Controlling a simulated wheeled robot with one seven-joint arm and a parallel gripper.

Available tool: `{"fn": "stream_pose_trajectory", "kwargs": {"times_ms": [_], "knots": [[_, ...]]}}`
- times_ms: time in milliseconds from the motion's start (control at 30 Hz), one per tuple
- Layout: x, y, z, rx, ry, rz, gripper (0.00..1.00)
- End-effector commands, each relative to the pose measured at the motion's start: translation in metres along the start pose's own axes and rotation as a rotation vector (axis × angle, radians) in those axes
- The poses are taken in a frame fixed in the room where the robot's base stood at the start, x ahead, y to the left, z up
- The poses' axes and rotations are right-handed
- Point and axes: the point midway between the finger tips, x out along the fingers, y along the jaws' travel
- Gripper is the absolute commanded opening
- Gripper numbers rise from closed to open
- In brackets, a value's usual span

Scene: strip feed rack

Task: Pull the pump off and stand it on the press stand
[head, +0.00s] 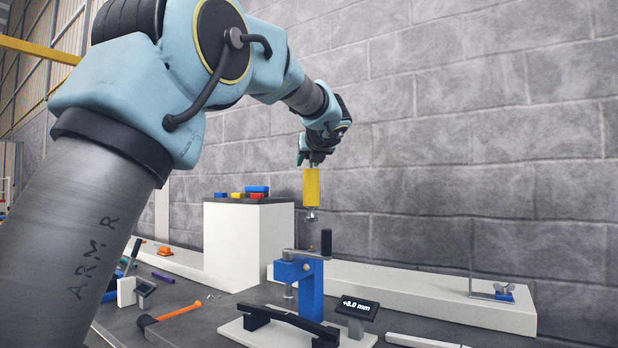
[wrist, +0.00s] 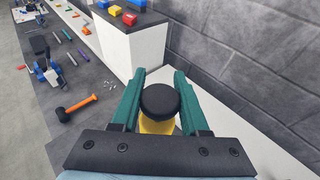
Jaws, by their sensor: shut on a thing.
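A yellow cylinder with a metal fitting at its lower end, which I take as the pump (head: 312,187), hangs upright under my gripper (head: 316,158). In the wrist view its black round top (wrist: 160,101) and yellow body show between the teal fingers of my gripper (wrist: 160,95), which is shut on it. A blue press-like stand (head: 311,285) with a black handle is below the pump in the head view, with a clear gap between them. I cannot tell whether this is the press stand, nor the depth between them.
A digital readout (head: 356,307) and a black bar (head: 288,322) are by the blue stand. A white block with a dark top (head: 236,242) carries coloured pieces. An orange-handled hammer (head: 170,314) lies on the grey bench. A white ledge (head: 420,288) runs along the block wall.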

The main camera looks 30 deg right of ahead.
Motion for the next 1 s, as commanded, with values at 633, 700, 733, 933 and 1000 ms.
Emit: {"fn": "stream_pose_trajectory", "kwargs": {"times_ms": [633,700,733,933,1000], "knots": [[-0.018,0.000,0.057,0.001,-0.001,0.000,0.00],[-0.018,0.000,0.059,0.000,-0.001,0.000,0.00],[-0.018,0.000,0.059,0.000,-0.001,0.000,0.00],[-0.018,0.000,0.057,0.000,-0.001,0.000,0.00],[-0.018,0.000,0.057,0.000,-0.001,0.000,0.00]]}}
